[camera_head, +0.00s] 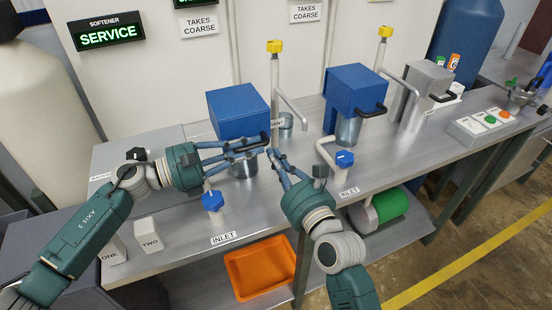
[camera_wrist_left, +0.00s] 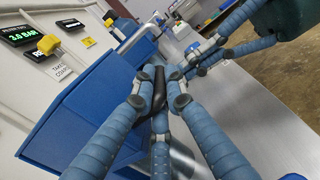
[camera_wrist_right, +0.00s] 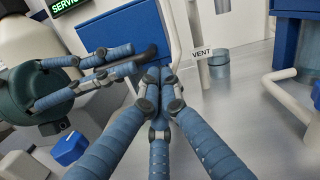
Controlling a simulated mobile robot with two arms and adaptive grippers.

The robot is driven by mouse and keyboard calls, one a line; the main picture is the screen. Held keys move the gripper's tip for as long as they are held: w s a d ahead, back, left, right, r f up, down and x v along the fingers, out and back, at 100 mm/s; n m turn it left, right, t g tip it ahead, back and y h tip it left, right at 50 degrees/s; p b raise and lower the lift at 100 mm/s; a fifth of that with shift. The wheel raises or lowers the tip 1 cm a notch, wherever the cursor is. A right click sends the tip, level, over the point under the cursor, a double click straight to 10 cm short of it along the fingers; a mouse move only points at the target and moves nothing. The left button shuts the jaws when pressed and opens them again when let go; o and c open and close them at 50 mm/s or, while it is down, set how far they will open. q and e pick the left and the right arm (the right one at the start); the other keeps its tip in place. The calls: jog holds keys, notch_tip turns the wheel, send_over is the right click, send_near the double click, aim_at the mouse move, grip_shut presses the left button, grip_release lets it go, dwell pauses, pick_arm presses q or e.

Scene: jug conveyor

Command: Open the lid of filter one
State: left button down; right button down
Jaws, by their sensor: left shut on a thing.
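A blue filter housing (camera_head: 238,112) with a black handle (camera_head: 263,138) stands at the left on the bench, above a clear bowl (camera_head: 244,168). Its number is not readable. It also shows in the left wrist view (camera_wrist_left: 70,105). My left gripper (camera_head: 256,151) is shut on the black handle (camera_wrist_left: 160,90) at the housing's front. The blue top looks level, with no visible gap. My right gripper (camera_head: 274,156) has its fingertips together, with nothing seen between them, just right of the handle and apart from it. In the right wrist view, the right fingertips (camera_wrist_right: 158,82) meet near the housing's corner.
A second blue housing (camera_head: 355,92) with a black handle stands to the right. A vent pipe (camera_head: 291,108) rises between the housings. Blue inlet valves (camera_head: 212,201) (camera_head: 344,159) stand in front. An orange tray (camera_head: 261,268) lies below. A button box (camera_head: 481,124) sits at right.

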pick_arm(q)
jog(key=shift+s+f, duration=0.1)
jog(key=shift+f, duration=0.1)
pick_arm(e)
jog(key=shift+a+r, duration=0.15)
jog(key=shift+r, duration=1.15)
pick_arm(q)
jog(key=c, duration=1.8)
grip_release()
pick_arm(e)
jog(key=shift+r, duration=0.1)
